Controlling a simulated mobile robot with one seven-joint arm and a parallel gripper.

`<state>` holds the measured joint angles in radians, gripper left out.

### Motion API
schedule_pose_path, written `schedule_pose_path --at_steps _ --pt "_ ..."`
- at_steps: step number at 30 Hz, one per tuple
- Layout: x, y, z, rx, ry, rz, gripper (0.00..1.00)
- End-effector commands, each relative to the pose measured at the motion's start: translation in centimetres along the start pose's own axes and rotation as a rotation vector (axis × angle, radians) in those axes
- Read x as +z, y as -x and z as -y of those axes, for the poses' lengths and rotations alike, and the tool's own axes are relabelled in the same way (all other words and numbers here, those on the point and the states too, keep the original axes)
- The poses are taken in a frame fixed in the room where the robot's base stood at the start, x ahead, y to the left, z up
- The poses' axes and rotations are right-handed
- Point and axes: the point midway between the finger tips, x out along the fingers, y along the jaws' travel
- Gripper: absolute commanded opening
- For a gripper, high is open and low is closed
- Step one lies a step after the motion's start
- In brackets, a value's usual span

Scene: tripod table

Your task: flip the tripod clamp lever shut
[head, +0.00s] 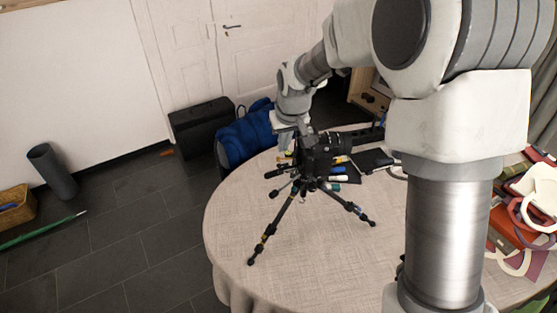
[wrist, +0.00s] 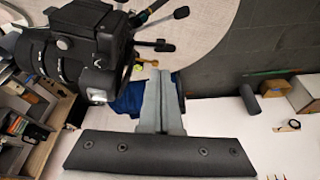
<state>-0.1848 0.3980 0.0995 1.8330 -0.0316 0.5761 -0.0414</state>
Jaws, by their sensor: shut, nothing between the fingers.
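A black camera (head: 318,152) with a lens sits on top of a black tripod (head: 270,232), which stands with its legs spread on the round table. In the wrist view the camera (wrist: 88,42) fills the upper left, with tripod parts (wrist: 158,46) beside it. My gripper (head: 291,146) is just left of the camera in the head view. In the wrist view my gripper (wrist: 157,74) has its two grey fingers together and empty, to the right of the camera body. A small yellow part (wrist: 148,61) shows close to the fingertips. I cannot clearly make out the clamp lever or its position.
The table (head: 235,215) has a pale cloth and is clear at its front left. Several pens and dark flat items (head: 372,160) lie around the tripod. A blue bundle (head: 247,132) is behind the table. Books and straps (head: 532,205) are at the right.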

Motion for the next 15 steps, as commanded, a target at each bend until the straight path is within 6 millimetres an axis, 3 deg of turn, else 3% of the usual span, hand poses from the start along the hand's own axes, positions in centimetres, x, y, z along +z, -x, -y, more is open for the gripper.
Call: schedule_pose_path --at_steps 8,15 --pt "0.0 -0.9 0.0 0.0 0.0 0.002 0.0" --pt "0.1 -4.7 0.1 -0.001 -0.001 0.005 0.0"
